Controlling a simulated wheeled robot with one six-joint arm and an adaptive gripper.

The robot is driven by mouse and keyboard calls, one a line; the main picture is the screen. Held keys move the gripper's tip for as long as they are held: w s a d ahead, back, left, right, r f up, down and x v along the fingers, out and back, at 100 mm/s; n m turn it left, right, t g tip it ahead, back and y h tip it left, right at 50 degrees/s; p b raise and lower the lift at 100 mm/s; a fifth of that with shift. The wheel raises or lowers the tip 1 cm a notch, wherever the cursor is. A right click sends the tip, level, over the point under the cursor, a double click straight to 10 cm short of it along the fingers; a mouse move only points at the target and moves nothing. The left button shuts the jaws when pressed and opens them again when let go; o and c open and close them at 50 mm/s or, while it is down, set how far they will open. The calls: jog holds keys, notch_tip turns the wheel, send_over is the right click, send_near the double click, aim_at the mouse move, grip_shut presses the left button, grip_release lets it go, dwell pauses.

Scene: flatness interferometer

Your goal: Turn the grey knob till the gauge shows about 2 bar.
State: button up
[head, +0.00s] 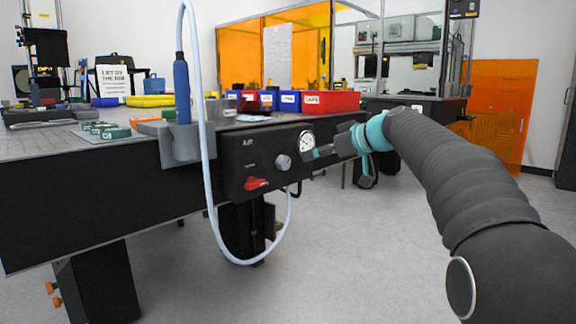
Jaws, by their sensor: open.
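The grey knob (283,162) is on the front of a black panel (240,150) fixed to the table's front edge. The round white gauge (306,141) sits up and right of the knob; its reading is too small to tell. A red lever (256,183) is below and left of the knob. My gripper (312,155) is at the right of the panel, its fingers pointing left towards it, close to the gauge's lower right edge. It is open and appears empty, apart from the knob. Its far finger is hard to make out.
A pale blue hose (211,190) loops down in front of the panel's left side from a blue-handled tool (182,92) in a grey holder (187,146). Red bins (332,101) and blue bins stand on the table (80,150). The floor in front is clear.

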aim_at(286, 163)
jog(key=x, duration=1.1)
jog(key=shift+w+a+f+p, duration=0.15)
jog(key=shift+a+f+p, duration=0.05)
jog(key=shift+f+p, duration=0.1)
